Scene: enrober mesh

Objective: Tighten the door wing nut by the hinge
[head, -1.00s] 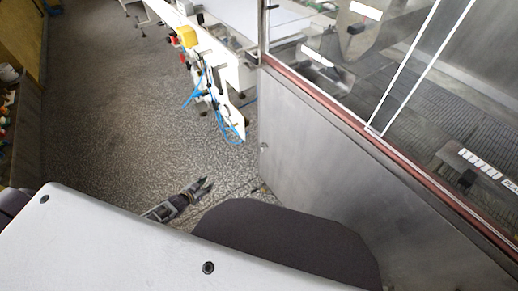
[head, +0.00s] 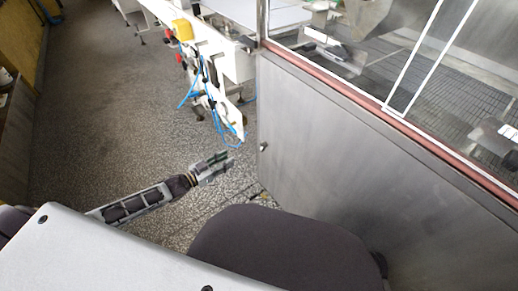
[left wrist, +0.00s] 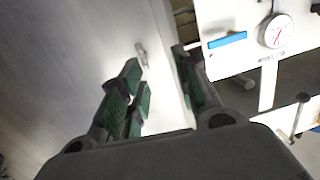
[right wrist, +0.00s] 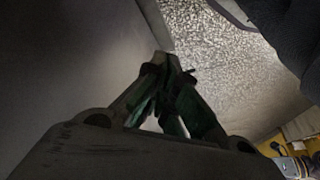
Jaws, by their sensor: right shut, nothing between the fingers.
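The door is a large grey metal panel (head: 350,170) at the right in the head view. A small wing nut (head: 263,147) sits near its left edge; it also shows in the left wrist view (left wrist: 141,55), pale and standing out from the metal. My left gripper (head: 228,160) is open and empty, left of the wing nut and apart from it. In the left wrist view its fingers (left wrist: 160,68) are spread, with the wing nut beyond them, nearer the left finger. My right gripper (right wrist: 168,62) is shut and empty beside a grey metal surface. The hinge is not clearly visible.
White machinery with blue hoses (head: 215,95) stands behind my left gripper. In the left wrist view a white panel with a round gauge (left wrist: 276,31) is at the upper right. Clear windows (head: 400,50) rise above the door. Speckled floor (head: 100,130) is open at left.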

